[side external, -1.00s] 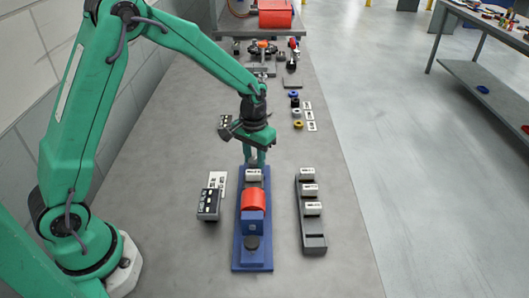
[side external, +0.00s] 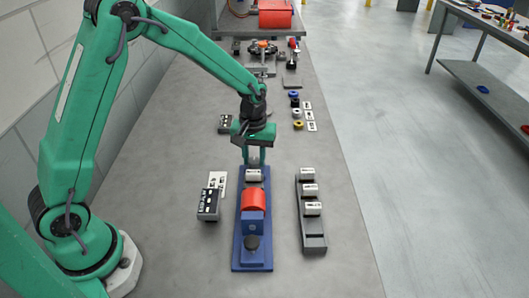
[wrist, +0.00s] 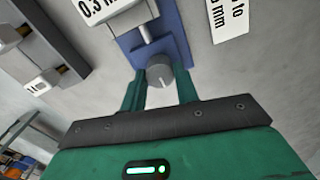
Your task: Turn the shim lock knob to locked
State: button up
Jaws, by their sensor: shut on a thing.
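The shim lock knob (wrist: 159,73) is a grey round knob at the far end of the blue fixture (side external: 240,240). In the wrist view it sits between my two green fingers, with a pale line on its face pointing towards my gripper's body. My gripper (side external: 255,157) is shut on it, above the far end of the fixture in the side view, where my fingers largely hide the knob. A rod runs from the knob towards a white labelled block (side external: 254,175). The fixture also carries a red part (side external: 254,200) and a black round piece (side external: 251,242). No locked marking is readable.
A dark rack (side external: 313,242) with white labelled blocks stands to the right. A dark box (side external: 208,206) and a white card (side external: 217,182) lie to the left. Coloured rings (side external: 298,126) and small cards lie farther back. Bare bench separates these.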

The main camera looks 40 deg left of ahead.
aim_at(255, 159)
jog(key=o, duration=1)
jog(key=shift+c, duration=0.2)
jog(key=shift+r, duration=0.15)
notch_tip(255, 159, up, 7)
jog(key=shift+r, duration=0.3)
